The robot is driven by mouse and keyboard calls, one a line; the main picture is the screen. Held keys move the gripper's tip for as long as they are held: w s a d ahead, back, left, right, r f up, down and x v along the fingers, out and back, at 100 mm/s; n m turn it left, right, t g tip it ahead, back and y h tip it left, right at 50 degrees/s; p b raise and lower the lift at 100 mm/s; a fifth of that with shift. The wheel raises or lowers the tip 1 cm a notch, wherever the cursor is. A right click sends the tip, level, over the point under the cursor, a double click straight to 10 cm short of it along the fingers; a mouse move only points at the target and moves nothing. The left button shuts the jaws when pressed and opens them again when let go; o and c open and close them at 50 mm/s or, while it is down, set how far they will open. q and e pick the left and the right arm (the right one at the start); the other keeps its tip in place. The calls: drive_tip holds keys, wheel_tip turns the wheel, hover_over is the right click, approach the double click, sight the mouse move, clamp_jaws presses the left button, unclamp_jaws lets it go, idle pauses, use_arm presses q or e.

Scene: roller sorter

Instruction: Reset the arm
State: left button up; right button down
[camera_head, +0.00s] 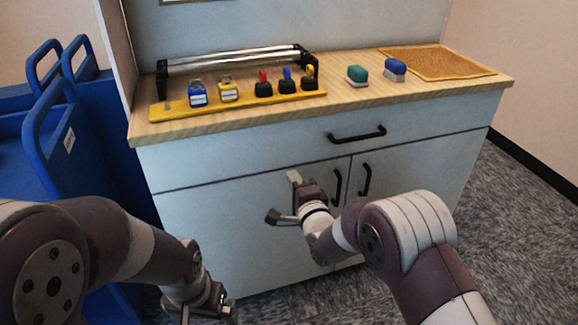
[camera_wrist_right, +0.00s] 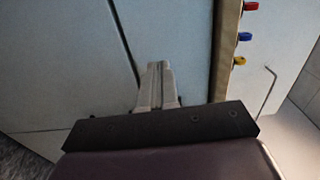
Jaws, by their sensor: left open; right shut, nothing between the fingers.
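My right gripper (camera_head: 285,198) is in front of the white cabinet's lower doors, below the countertop and left of the door handles. In the right wrist view its pale fingers (camera_wrist_right: 156,82) are together with nothing between them. My left gripper (camera_head: 208,305) is low at the bottom edge of the head view, in front of the cabinet's lower left. It is open, holds nothing that I can see, and is partly cut off by the frame.
The wooden countertop (camera_head: 350,108) bears a roller rack (camera_head: 235,60), a yellow strip (camera_head: 175,108) with padlocks and colored switches, green (camera_head: 357,74) and blue (camera_head: 395,69) blocks, and a tan mat (camera_head: 440,62). Black handles (camera_head: 357,134) stick out from the cabinet. A blue cart (camera_head: 70,140) stands left.

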drive_tip(key=s+d+f+n+g+h, duration=0.4)
drive_tip(key=s+d+f+n+g, duration=0.2)
drive_tip(key=s+f+n+g, duration=0.4)
drive_tip(key=s+d+n+g+h, duration=0.1)
drive_tip(key=s+d+n+g, duration=0.2)
drive_tip(key=s+d, duration=0.55)
drive_tip(key=s+d+n+g+h, duration=0.25)
drive_tip(key=s+d, duration=0.25)
drive_tip(key=s, duration=0.7)
wheel_tip(320, 180, up, 34)
drive_tip(key=d+m+p, duration=0.2)
drive_tip(key=p, duration=2.9)
drive_tip(key=shift+s+d, duration=0.15)
drive_tip(key=shift+d, duration=0.1)
drive_tip(key=shift+f+y, duration=0.1)
drive_tip(key=shift+y, duration=0.15)
